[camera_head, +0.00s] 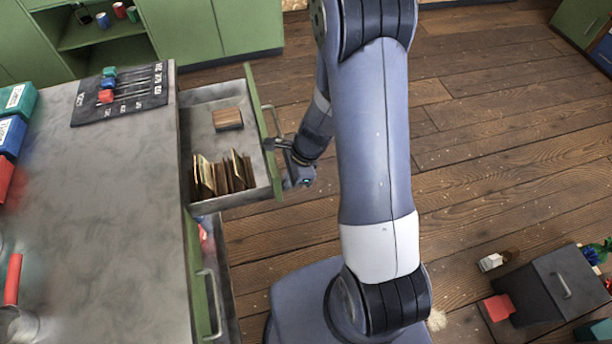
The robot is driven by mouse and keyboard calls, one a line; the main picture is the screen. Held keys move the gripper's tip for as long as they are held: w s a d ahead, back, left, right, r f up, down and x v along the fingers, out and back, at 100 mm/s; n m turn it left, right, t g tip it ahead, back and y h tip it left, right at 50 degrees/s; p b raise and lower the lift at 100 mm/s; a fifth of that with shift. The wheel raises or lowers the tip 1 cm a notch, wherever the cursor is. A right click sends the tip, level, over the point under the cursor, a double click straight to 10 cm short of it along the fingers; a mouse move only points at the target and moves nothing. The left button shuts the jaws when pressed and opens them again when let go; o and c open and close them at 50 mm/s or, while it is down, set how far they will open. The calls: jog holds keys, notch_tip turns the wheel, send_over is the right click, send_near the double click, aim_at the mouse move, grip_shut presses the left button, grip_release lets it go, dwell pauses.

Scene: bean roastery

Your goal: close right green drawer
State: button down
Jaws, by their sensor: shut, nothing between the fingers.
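A green-fronted drawer (263,130) stands open from the grey-topped counter, toward the right. Inside it are a small wooden block (228,119) and a row of upright cards or packets (222,174). A metal bar handle (268,118) is on its outer face. My gripper (275,144) is shut and empty at the outer side of this drawer front, close by the handle. I cannot tell whether it touches the handle or the front. A second green front with a handle (212,302) shows nearer along the counter.
The counter top (120,190) holds a dark slotted board with coloured pieces (120,93) and coloured boxes at the left. A dark grey bin (552,285) and small items are on the floor at lower right. The wooden floor right of my arm is mostly clear.

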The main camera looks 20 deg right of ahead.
aim_at(194, 204)
jog(key=a+p, duration=0.5)
jog(key=a, duration=1.9)
jog(key=shift+a, duration=0.2)
jog(key=shift+r, duration=0.1)
jog(key=shift+w+d, duration=0.15)
jog(key=shift+d, duration=0.3)
jog(key=d+b, duration=0.1)
jog(key=d, duration=0.2)
jog(key=shift+d, duration=0.3)
jog(key=v, duration=0.9)
jog(key=shift+s+r+p, duration=0.2)
jog(key=shift+r+p, duration=0.1)
jog(key=shift+r, duration=0.1)
jog(key=shift+f, duration=0.1)
